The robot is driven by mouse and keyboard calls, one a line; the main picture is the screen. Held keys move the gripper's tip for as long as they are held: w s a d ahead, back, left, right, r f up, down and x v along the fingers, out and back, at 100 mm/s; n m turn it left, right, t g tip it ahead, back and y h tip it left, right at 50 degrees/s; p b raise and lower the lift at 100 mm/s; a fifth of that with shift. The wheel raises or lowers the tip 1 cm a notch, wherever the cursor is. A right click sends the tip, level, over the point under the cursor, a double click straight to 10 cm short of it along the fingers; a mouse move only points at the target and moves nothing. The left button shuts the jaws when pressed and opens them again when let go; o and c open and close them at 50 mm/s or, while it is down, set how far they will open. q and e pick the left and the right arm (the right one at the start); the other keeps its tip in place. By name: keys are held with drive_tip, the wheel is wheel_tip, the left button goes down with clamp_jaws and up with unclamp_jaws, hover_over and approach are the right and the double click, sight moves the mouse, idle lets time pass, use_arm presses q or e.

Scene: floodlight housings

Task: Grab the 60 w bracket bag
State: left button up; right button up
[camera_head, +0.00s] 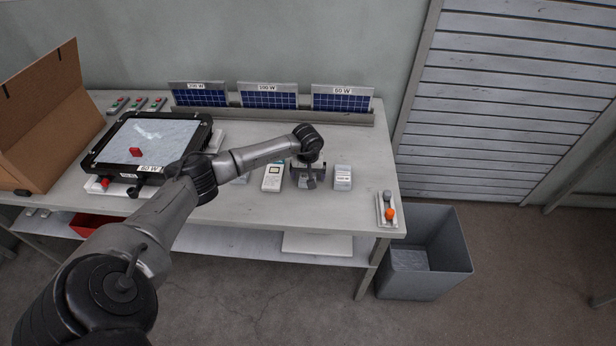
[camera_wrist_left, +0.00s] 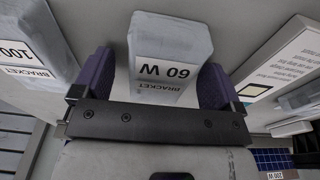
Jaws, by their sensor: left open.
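The 60 W bracket bag (camera_wrist_left: 170,38) is a pale grey packet with a white label reading "60 W" and "BRACKET". In the left wrist view it stands between the two purple fingers of my left gripper (camera_wrist_left: 157,88), which are open on either side of it. I cannot tell whether either finger touches it. In the head view my left gripper (camera_head: 308,183) is low over the table's front part and mostly hides this bag. My right gripper is not in view.
A floodlight housing (camera_head: 165,130) labelled 60 W lies farther left. Solar panels (camera_head: 268,95) line the back.

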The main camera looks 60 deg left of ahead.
use_arm(q)
drive_tip(key=shift+r, duration=0.1)
drive_tip(key=c, duration=1.1)
